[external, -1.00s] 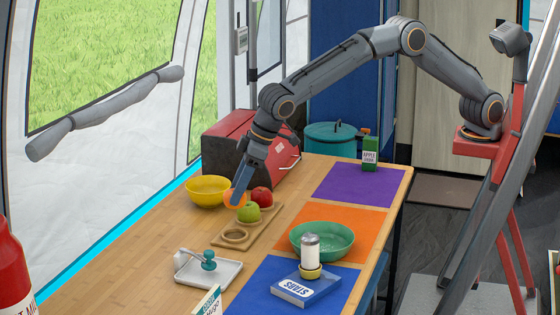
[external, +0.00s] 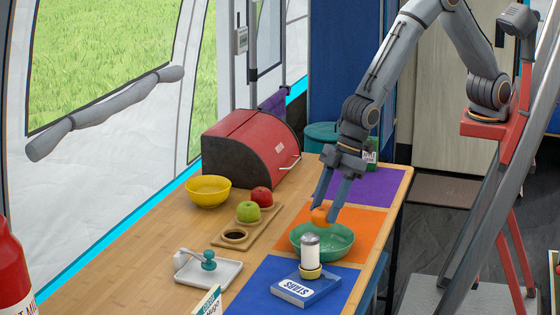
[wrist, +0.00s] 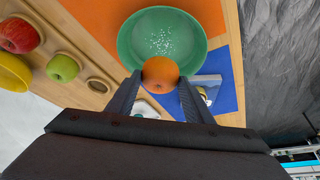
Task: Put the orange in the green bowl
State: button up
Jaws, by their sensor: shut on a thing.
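The orange (external: 321,215) is held between the fingertips of my gripper (external: 326,208), which is shut on it. In the wrist view the orange (wrist: 160,74) sits between the two dark fingers. The green bowl (external: 338,248) stands on the orange mat, and the gripper and orange are above its back left part in the external view. In the wrist view the green bowl (wrist: 133,42) shows white specks on its inner floor. The exact height of the orange above the bowl is hard to tell.
A salt shaker (external: 310,250) on a blue book (external: 305,287) stands close in front of the bowl. A wooden holder (external: 236,240) carries a green apple (external: 248,211) and a red apple (external: 262,196). A yellow bowl (external: 209,191) and a red bread box (external: 254,150) stand farther back.

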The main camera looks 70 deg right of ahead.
jog(key=shift+f+p, duration=0.5)
jog(key=shift+f, duration=3.05)
jog(key=o, duration=1.1)
jog(key=shift+f, duration=0.15)
jog(key=shift+r, duration=0.3)
jog(key=b+v, duration=0.1)
jog(key=v, duration=1)
jog(key=shift+r+b, duration=0.3)
jog(key=shift+b, duration=0.1)
jog(key=shift+s+d, duration=0.1)
jog(key=shift+d, duration=0.1)
